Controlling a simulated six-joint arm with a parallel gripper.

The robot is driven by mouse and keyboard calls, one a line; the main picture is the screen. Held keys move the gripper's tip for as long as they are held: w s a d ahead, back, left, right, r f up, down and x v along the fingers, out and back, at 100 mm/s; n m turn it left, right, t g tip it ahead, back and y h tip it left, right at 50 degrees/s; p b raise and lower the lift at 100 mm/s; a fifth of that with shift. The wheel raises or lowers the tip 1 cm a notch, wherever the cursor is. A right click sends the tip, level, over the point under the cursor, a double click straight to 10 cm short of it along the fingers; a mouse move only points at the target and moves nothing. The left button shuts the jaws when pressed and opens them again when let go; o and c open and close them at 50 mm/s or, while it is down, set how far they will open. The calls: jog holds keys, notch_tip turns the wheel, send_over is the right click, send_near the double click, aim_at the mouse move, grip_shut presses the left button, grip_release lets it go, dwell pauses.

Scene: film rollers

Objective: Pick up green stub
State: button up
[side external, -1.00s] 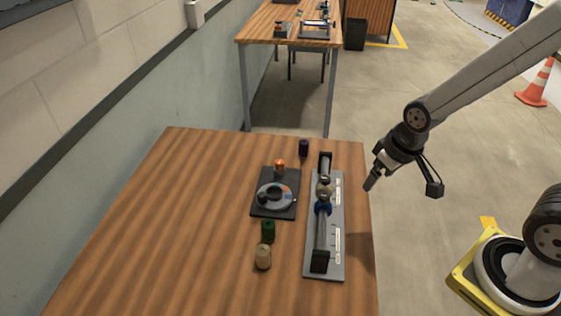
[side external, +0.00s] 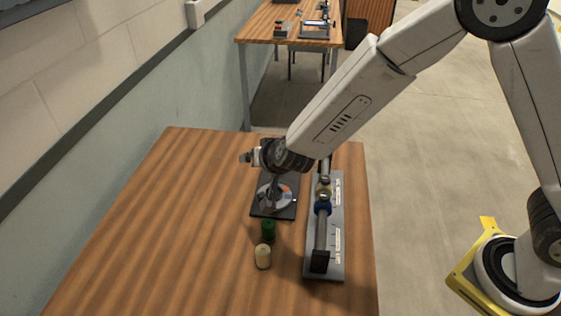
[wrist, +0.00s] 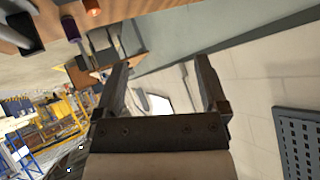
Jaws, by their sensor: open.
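The green stub (side external: 268,229) stands upright on the wooden table in the side view, just behind a tan stub (side external: 263,257) and in front of the black plate. My gripper (side external: 266,200) is over the black plate with the grey ring, behind the green stub and apart from it. In the wrist view my gripper (wrist: 160,78) shows two spread fingers with nothing between them. That view looks toward the wall and far room, and the green stub is not seen in it.
A black plate (side external: 259,208) with a grey ring lies under my gripper. A roller on a grey base plate (side external: 338,262) stands to the right. The table's left part is clear.

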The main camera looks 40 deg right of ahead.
jog(key=a+f+m+h, duration=0.2)
jog(key=a+f+h, duration=0.1)
jog(key=a, duration=0.1)
jog(key=m+g+h, duration=0.3)
jog(key=m+h, duration=0.1)
jog(key=h, duration=0.2)
send_near(268, 224)
jog(key=shift+w+d+f, duration=0.35)
jog(key=shift+w+d, duration=0.05)
jog(key=shift+w, duration=0.1)
jog(key=shift+x, duration=1.4)
jog(key=shift+x, duration=2.6)
jog(key=shift+s, duration=0.15)
grip_shut()
